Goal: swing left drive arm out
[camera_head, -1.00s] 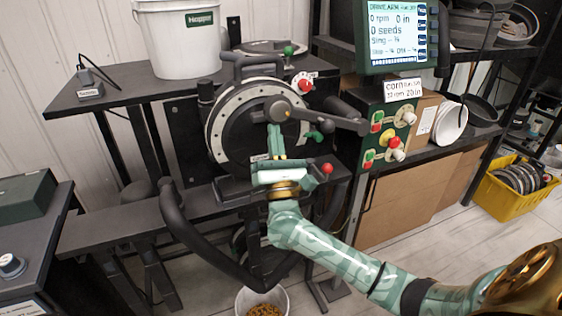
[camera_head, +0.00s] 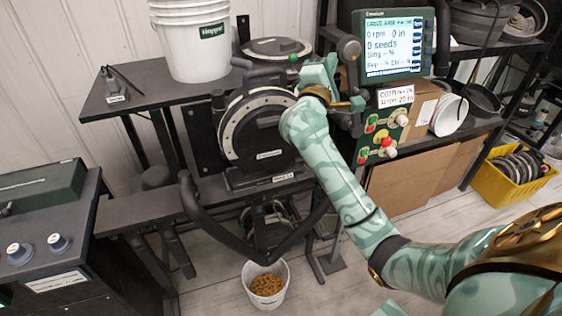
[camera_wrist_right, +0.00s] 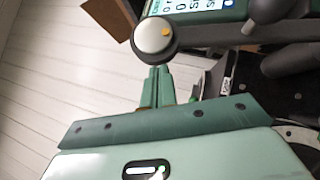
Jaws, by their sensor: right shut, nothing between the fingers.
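The seed meter (camera_head: 233,128) is a round dark housing with a pale dotted rim, in the middle of the head view. Its dark drive arm (camera_head: 350,47) stands out to the right of the housing, near the monitor, clear of the meter's face. My right gripper (camera_head: 329,66) is at this arm, partly hiding it. In the right wrist view, the shut green fingers (camera_wrist_right: 156,82) are right at a round pale end cap (camera_wrist_right: 154,37) on the dark arm (camera_wrist_right: 225,35). Nothing shows between the fingers; whether they touch the cap is unclear. My left gripper is not seen.
The monitor (camera_head: 394,42) and a button panel (camera_head: 385,135) are close to the right of my gripper. A white hopper bucket (camera_head: 198,45) stands on the rear shelf. A bucket of seeds (camera_head: 266,286) stands on the floor below. Dark curved bars (camera_head: 215,235) cross the front.

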